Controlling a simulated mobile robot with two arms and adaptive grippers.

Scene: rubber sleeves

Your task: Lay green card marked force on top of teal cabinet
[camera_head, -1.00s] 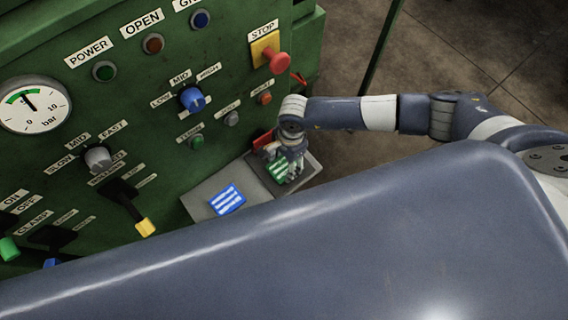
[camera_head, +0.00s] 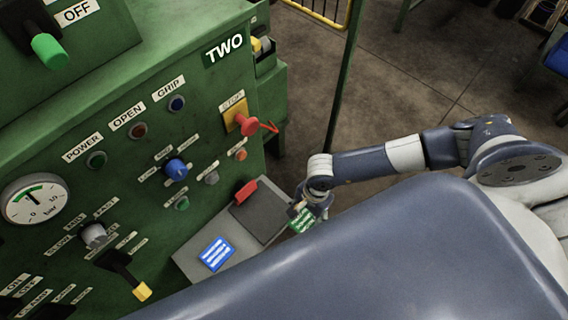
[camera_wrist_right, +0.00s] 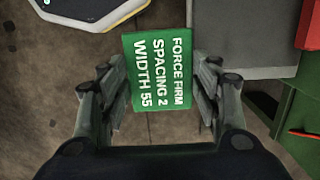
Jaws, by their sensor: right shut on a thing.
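The green card (camera_wrist_right: 158,72) reads "FORCE FIRM, SPACING 2, WIDTH 55" in the right wrist view. My right gripper (camera_wrist_right: 160,95) is shut on it, with a finger at each side edge. In the head view the green card (camera_head: 302,220) hangs from my right gripper (camera_head: 312,208), just right of the grey shelf's edge. The teal cabinet cannot be made out in these frames. My left gripper is not in view.
The grey shelf (camera_head: 198,258) on the green machine (camera_head: 150,60) bears a blue card (camera_head: 216,254) and a red block (camera_head: 246,192). A red stop button (camera_head: 248,126) sticks out above. Bare floor (camera_head: 400,90) lies to the right.

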